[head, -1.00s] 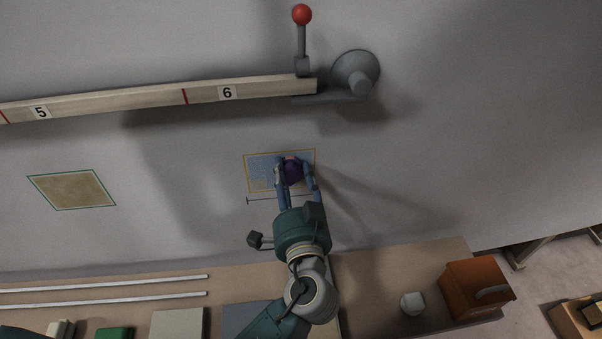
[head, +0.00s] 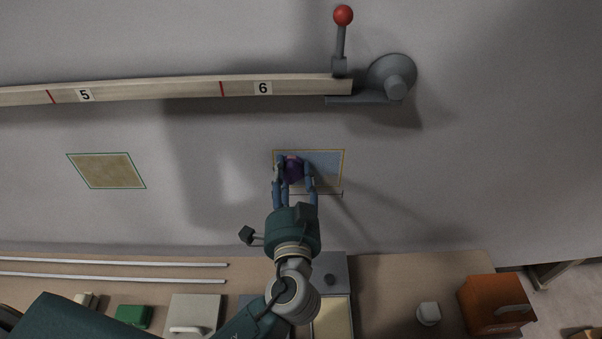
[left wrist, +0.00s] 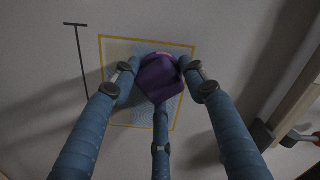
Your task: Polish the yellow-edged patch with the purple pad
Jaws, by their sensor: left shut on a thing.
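The yellow-edged patch (head: 328,172) is on the grey hull wall, below the end of the numbered rail. Its visible right part looks blue. In the left wrist view the patch (left wrist: 172,117) has a blue wavy pattern, with a paler tan area at the upper left. My left gripper (head: 294,170) is shut on the purple pad (head: 291,172), over the left half of the patch. The pad (left wrist: 160,82) hides part of the patch there, and three blue fingers surround it. I cannot tell how firmly it meets the surface. My right gripper is not in view.
A green-edged tan patch (head: 106,171) lies left on the wall. The rail (head: 180,90) above ends at a grey lever with a red knob (head: 343,15). Below, a bench (head: 385,285) holds an orange box (head: 496,304), a white knob-like piece (head: 428,314) and two strips (head: 120,263).

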